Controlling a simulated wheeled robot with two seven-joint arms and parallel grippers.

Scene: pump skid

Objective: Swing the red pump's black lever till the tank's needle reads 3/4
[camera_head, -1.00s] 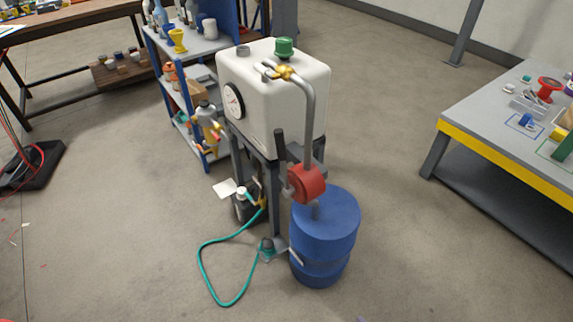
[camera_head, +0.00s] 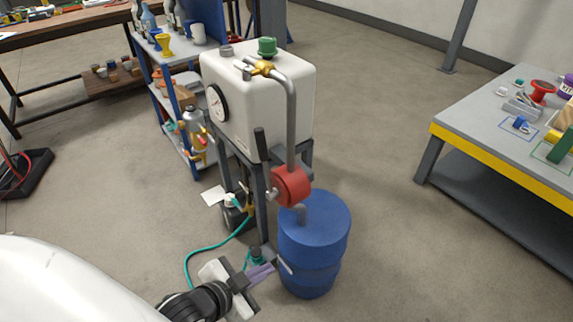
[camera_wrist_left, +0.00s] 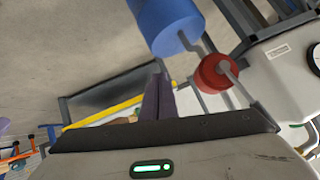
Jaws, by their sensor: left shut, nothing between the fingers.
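The red pump (camera_head: 291,187) sits on the pipe below the white tank (camera_head: 262,100), above the blue drum (camera_head: 314,238). Its black lever (camera_head: 261,146) stands nearly upright to the left of the pump. The tank's dial (camera_head: 216,103) is on the left face; its needle is too small to read. My left gripper (camera_head: 268,272) is shut and empty, low and left of the drum, apart from pump and lever. In the left wrist view the shut fingers (camera_wrist_left: 158,98) point towards the drum (camera_wrist_left: 166,22), with the red pump (camera_wrist_left: 214,73) to their right. My right gripper is not in view.
A green hose (camera_head: 205,250) loops on the floor left of the stand. A shelf rack (camera_head: 185,130) stands behind the tank. A grey workbench with a yellow edge (camera_head: 490,155) is at right, with clear floor between it and the drum.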

